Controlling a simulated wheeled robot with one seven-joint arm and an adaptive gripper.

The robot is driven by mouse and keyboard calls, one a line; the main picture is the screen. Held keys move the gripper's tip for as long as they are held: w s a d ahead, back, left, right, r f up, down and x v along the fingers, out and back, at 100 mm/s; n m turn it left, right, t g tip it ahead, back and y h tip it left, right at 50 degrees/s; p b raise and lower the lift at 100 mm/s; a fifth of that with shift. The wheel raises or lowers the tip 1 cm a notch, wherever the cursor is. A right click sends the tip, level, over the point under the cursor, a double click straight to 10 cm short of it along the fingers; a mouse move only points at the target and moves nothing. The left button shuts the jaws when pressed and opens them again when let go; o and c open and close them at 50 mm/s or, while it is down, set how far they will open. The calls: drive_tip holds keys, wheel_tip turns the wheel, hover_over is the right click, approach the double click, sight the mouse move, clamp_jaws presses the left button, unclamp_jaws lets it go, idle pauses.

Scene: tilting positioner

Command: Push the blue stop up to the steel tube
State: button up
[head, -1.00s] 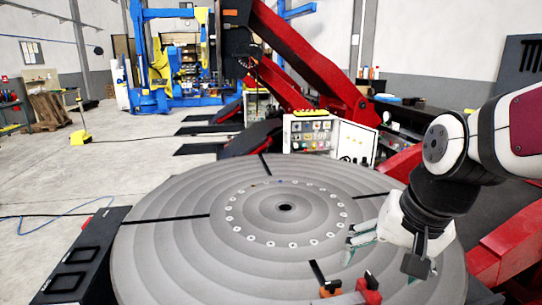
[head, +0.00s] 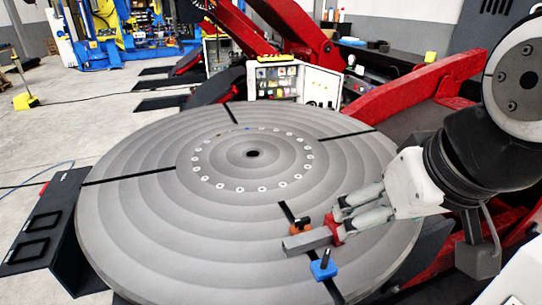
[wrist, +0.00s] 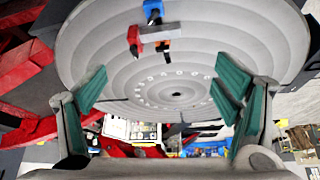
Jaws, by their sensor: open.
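The steel tube (head: 307,241), a grey square bar, lies across a dark slot in the round grooved table (head: 130,215). The blue stop (head: 323,267), with a dark upright pin, sits in the slot on the near side of the tube, with a small gap between them. It also shows at the top of the wrist view (wrist: 153,10). An orange stop (head: 301,224) is on the tube's far side. A red block (head: 336,229) is at the tube's right end. My gripper (head: 338,211) is open and empty, its fingertips near the red block, apart from the blue stop.
A red machine arm (head: 420,90) rises behind the table on the right. A control panel (head: 290,80) stands at the back. The left and middle of the table top are clear.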

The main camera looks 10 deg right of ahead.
drive_tip(key=shift+w+d+f, duration=0.1)
drive_tip(key=shift+w, duration=0.05)
drive_tip(key=c, duration=0.8)
drive_tip(key=shift+g+h, duration=0.6)
drive_tip(key=w+f, duration=0.1)
drive_tip(key=w+d+f, duration=0.1)
drive_tip(key=w+f, duration=0.1)
drive_tip(key=shift+d, duration=0.3)
clamp_jaws()
drive_tip(key=n+g+y+p, duration=0.1)
drive_tip(key=n+g+p, duration=0.1)
drive_tip(key=g, duration=0.2)
hover_over(345, 296)
drive_tip(key=s, duration=0.1)
wheel_tip(345, 296, down, 23)
drive_tip(key=f, duration=0.7)
drive_tip(key=a+f+b, duration=0.1)
drive_tip(key=f, duration=0.2)
drive_tip(key=shift+s+f, duration=0.15)
drive_tip(key=shift+f, duration=0.05)
drive_tip(key=shift+w+a+r, duration=0.1)
drive_tip(key=shift+w+a, duration=0.05)
drive_tip(key=shift+w, duration=0.45)
drive_tip(key=shift+w+a+r, duration=0.1)
drive_tip(key=shift+w, duration=0.5)
drive_tip(key=shift+w+a, duration=0.2)
drive_tip(key=shift+w, duration=0.6)
